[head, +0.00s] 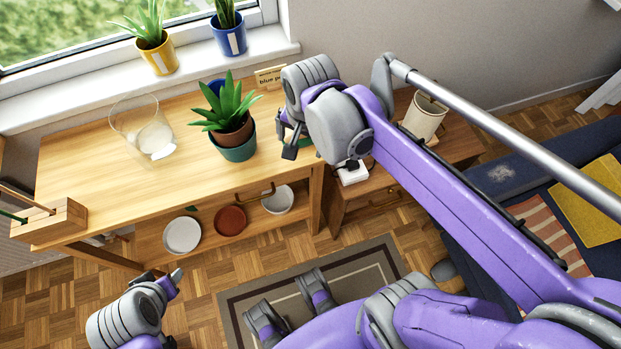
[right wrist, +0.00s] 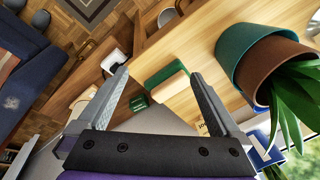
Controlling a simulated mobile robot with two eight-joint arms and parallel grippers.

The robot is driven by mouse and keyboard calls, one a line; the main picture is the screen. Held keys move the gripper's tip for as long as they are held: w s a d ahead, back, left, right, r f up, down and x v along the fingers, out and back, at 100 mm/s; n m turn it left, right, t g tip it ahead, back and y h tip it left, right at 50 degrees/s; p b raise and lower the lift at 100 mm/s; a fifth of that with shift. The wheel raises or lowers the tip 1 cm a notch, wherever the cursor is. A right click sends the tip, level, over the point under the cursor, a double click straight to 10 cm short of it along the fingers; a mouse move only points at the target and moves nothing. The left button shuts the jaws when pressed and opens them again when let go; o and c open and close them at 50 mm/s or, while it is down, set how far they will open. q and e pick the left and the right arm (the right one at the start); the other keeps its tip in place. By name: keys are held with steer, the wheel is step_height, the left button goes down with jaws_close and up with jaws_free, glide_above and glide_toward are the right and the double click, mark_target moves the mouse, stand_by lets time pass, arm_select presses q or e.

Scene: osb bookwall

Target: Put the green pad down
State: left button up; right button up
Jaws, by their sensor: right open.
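The green pad (right wrist: 166,77), green with a cream side, lies on the wooden desk top (head: 85,165) in the right wrist view. My right gripper (right wrist: 158,73) is open, with its two fingers apart on either side of the pad in that view. I cannot tell whether they touch it. In the head view the right gripper (head: 296,146) is over the desk's right end, and its own parts mostly hide the pad. My left gripper (head: 172,283) is low at the left, in front of the desk, and its jaw opening is unclear.
A potted plant in a teal pot (head: 236,150) stands close left of my right gripper; a glass bowl (head: 143,128) is farther left. A lower side table (head: 375,190) holds a cream lamp (head: 424,117). The desk's left-middle surface is clear.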

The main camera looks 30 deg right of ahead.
steer(key=s+a+f+n+t, duration=0.2)
steer(key=s+a+f+n, duration=0.1)
steer(key=s+f+n, duration=0.4)
steer(key=s+n, duration=0.2)
steer(key=n, duration=0.2)
steer(key=shift+s+t, duration=0.2)
steer(key=shift+t, duration=0.1)
step_height(320, 180, up, 8)
steer(key=w+p, duration=0.1)
steer(key=p, duration=0.5)
steer(key=shift+w+f+p, duration=0.2)
steer(key=shift+w+p, duration=0.05)
steer(key=shift+p, duration=0.05)
steer(key=shift+w, duration=0.15)
